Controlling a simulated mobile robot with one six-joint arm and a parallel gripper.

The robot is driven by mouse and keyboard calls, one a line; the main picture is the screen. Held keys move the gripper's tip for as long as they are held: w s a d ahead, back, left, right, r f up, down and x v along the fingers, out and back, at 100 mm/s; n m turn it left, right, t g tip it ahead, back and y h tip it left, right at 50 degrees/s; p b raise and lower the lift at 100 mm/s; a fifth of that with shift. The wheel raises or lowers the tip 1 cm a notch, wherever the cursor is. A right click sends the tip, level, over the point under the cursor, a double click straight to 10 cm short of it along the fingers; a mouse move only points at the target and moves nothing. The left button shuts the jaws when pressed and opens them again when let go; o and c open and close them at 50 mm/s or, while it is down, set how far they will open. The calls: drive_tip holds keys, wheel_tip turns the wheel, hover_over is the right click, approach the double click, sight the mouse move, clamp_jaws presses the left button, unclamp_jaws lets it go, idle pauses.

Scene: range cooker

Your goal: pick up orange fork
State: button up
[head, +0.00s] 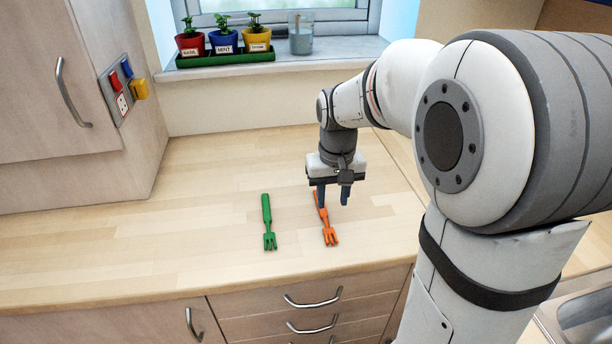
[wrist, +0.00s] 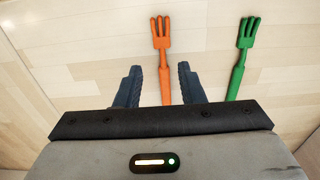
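The orange fork (head: 328,229) lies on the wooden worktop, its tines toward the front edge in the head view. In the wrist view the orange fork (wrist: 162,55) runs between my two fingers, with its tines beyond the fingertips and its handle end hidden by the gripper body. My gripper (head: 333,199) points down over the handle and is open. In the wrist view both fingers of my gripper (wrist: 158,75) stand apart, with a gap on each side of the handle. I cannot tell the exact height of the fingertips over the worktop.
A green fork (head: 267,222) lies to the left of the orange one in the head view; it shows at right in the wrist view (wrist: 241,60). Potted herbs in a green tray (head: 226,60) and a glass (head: 300,38) stand on the windowsill. The worktop (head: 150,240) at left is clear.

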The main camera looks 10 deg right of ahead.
sight(326, 221)
drive_tip(key=shift+w+f, duration=0.3)
drive_tip(key=shift+w, duration=0.2)
drive_tip(key=shift+w+f, duration=0.3)
drive_tip(key=shift+w, duration=0.2)
drive_tip(key=shift+w+f, duration=0.1)
drive_tip(key=shift+f, duration=0.2)
drive_tip(key=f, duration=0.7)
drive_tip(key=shift+w+a+f, duration=0.1)
drive_tip(key=shift+w+a, duration=0.05)
drive_tip(key=shift+a, duration=0.05)
clamp_jaws()
